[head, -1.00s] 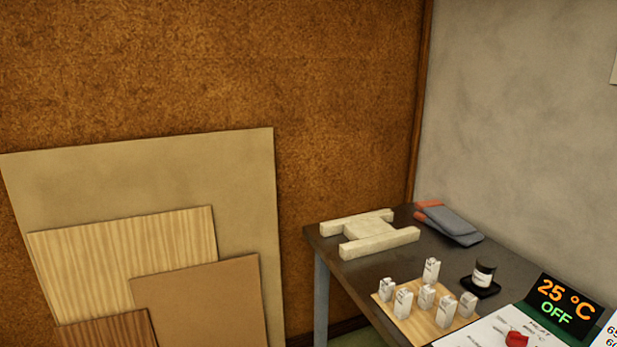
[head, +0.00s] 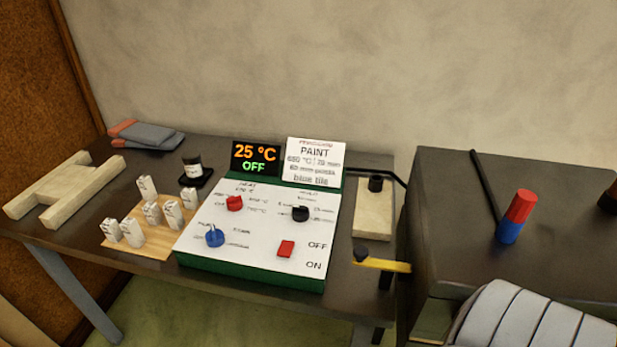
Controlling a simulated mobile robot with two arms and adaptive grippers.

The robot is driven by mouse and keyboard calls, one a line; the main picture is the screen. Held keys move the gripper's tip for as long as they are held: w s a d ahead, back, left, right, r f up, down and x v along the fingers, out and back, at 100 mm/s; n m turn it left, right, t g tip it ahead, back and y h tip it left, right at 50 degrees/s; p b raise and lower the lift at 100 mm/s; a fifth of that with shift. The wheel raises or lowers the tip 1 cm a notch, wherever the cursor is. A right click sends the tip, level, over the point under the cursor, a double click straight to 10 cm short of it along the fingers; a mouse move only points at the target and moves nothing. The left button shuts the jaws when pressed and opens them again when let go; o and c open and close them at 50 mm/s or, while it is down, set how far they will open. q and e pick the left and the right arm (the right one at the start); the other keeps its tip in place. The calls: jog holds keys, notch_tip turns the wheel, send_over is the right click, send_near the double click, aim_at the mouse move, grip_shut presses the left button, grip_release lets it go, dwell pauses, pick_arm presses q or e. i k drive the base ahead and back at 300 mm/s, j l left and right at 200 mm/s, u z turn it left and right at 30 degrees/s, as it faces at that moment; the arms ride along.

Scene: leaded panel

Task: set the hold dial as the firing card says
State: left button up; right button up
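The firing card (head: 315,163) stands upright at the back of the control panel (head: 255,275). It reads PAINT, a temperature and minutes too blurred to read surely, and "blue tile". The panel has a red knob (head: 235,203), a black knob (head: 300,214), a blue knob (head: 214,236) and a red switch (head: 286,248) beside OFF and ON. Heat is lettered above the red knob. The other dial labels are too blurred to tell which is the hold dial. The display (head: 256,158) reads 25 °C OFF. Neither gripper is in view.
Numbered white pieces on a wooden board (head: 119,240), a black-lidded jar (head: 193,167) and pale bars (head: 64,192) lie left on the table (head: 75,238). Right are a yellow-handled lever (head: 383,264), a dark box (head: 440,250) with a red-blue cylinder (head: 515,216), and a pale ribbed object (head: 520,320).

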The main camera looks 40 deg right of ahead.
aim_at(300, 213)
jog(key=z, duration=1.05)
